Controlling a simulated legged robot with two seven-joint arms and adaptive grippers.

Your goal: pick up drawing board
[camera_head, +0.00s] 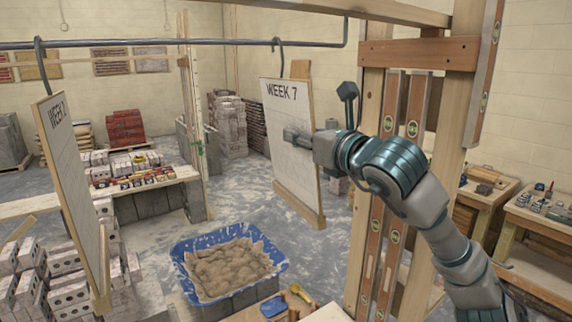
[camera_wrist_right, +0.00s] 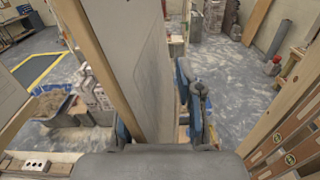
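A drawing board marked "WEEK 7" (camera_head: 285,110) hangs from a hook on an overhead rail, with a wooden strip at its bottom. My right gripper (camera_head: 292,135) reaches in from the right and overlaps this board's face. In the right wrist view, the gripper (camera_wrist_right: 155,115) has its fingers spread apart, with a pale board (camera_wrist_right: 147,65) and its wooden edge between and beyond them. I cannot tell whether a finger touches the board. A second board marked "WEEK" (camera_head: 70,165) hangs at the left, seen nearly edge-on. My left gripper is not in view.
A blue tub (camera_head: 190,282) of mortar stands below on blocks. A wooden post frame with spirit levels (camera_head: 413,110) stands close to my right arm. A bench (camera_head: 187,175) with bricks is at left, and workbenches (camera_head: 490,205) are at right. The metal rail (camera_head: 180,44) crosses above.

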